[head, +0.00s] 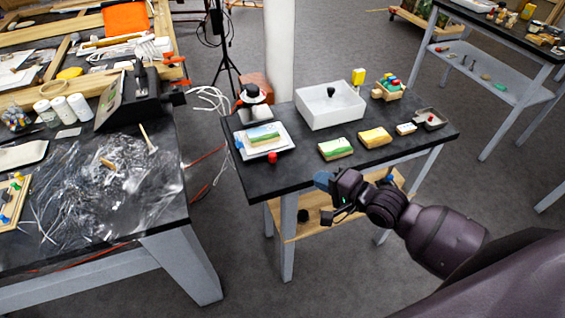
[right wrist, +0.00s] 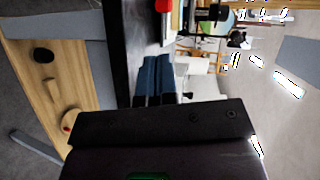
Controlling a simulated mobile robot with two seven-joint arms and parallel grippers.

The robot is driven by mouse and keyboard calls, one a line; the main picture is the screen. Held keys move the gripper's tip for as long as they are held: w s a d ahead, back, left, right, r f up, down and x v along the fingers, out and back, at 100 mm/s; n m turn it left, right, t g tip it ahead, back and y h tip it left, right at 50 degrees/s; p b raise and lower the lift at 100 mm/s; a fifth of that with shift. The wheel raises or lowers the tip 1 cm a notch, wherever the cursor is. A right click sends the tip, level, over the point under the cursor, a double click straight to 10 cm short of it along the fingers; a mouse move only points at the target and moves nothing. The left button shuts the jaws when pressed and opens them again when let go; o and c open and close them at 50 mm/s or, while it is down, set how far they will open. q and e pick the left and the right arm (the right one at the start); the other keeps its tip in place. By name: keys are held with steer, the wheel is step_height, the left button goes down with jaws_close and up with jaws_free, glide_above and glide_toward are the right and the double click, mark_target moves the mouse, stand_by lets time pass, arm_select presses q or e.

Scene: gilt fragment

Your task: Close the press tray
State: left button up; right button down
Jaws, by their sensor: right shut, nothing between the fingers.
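On the small black table (head: 225,152), a white tray (head: 285,140) carries a green and yellow block, with a black-and-white knobbed device (head: 252,95) just behind it. I cannot tell for certain that this is the press tray. A red knob (head: 272,158) stands at the tray's front and also shows in the right wrist view (right wrist: 163,14). My right gripper (head: 322,180) is in front of the table's front edge, apart from the tray; its blue fingers (right wrist: 155,78) are shut and empty. My left gripper is not in view.
A white box (head: 330,112) with a black knob, coloured blocks (head: 336,149) and a small grey tray (head: 430,118) share the tabletop. A wooden shelf (head: 310,222) lies below. A larger bench (head: 60,265) with crumpled plastic stands left, across a floor gap.

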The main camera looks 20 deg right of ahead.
mark_target(283, 170)
steer(key=shift+m, duration=0.4)
steer(key=x, duration=1.1)
steer(key=shift+w+a+r+b, duration=0.1)
steer(key=shift+w+a+b, duration=0.05)
steer(key=shift+w+b, duration=0.2)
steer(key=shift+w+a, duration=0.35)
steer(key=shift+w, duration=0.35)
steer(key=shift+w, duration=0.1)
